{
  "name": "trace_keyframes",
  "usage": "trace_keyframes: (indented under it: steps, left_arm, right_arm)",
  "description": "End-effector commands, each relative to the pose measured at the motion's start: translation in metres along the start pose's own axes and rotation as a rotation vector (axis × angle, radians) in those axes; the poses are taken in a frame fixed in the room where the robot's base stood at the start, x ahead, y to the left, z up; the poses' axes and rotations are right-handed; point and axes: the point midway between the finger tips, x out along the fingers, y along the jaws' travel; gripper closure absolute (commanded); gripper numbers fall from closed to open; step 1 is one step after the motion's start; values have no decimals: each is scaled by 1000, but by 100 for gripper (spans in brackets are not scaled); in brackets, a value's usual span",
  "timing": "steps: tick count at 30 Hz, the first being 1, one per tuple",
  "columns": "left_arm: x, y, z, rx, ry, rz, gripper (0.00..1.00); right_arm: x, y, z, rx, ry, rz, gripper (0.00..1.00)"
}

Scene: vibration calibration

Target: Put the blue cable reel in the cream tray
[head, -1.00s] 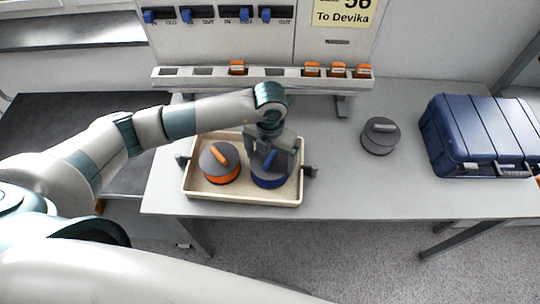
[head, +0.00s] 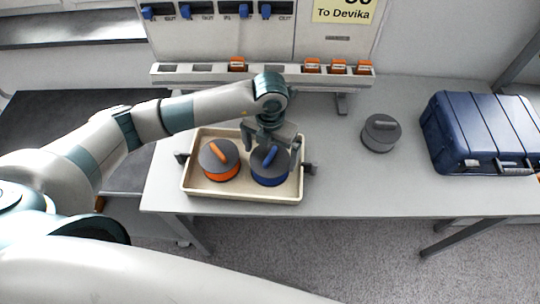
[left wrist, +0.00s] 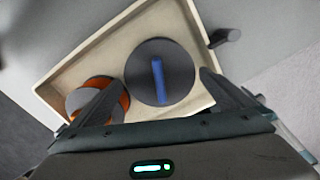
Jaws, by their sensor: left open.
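The blue cable reel (head: 269,166), with a dark grey top and a blue handle bar, sits upright in the right half of the cream tray (head: 240,196). In the left wrist view the reel (left wrist: 160,72) lies on the tray floor between my fingers but apart from them. My left gripper (head: 271,147) is open just above and behind the reel. It also shows in the left wrist view (left wrist: 155,100), with its fingers spread wide. My right gripper is not in view.
An orange reel (head: 219,160) sits in the tray's left half. A grey reel (head: 381,133) stands on the table to the right, near a blue case (head: 482,135). A rail (head: 265,76) with orange blocks runs along the back. Table between tray and grey reel is clear.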

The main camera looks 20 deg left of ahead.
Motion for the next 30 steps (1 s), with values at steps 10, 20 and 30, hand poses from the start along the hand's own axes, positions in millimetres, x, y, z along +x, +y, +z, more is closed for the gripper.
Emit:
trace_keyframes:
  steps: [10,20,30]
  left_arm:
    - [-57,0,1,2,-6,1,0]
    - [-99,0,0,0,-2,1,0]
    - [-105,0,0,0,0,1,0]
  right_arm:
    - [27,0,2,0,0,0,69]
    - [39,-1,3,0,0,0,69]
    - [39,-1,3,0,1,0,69]
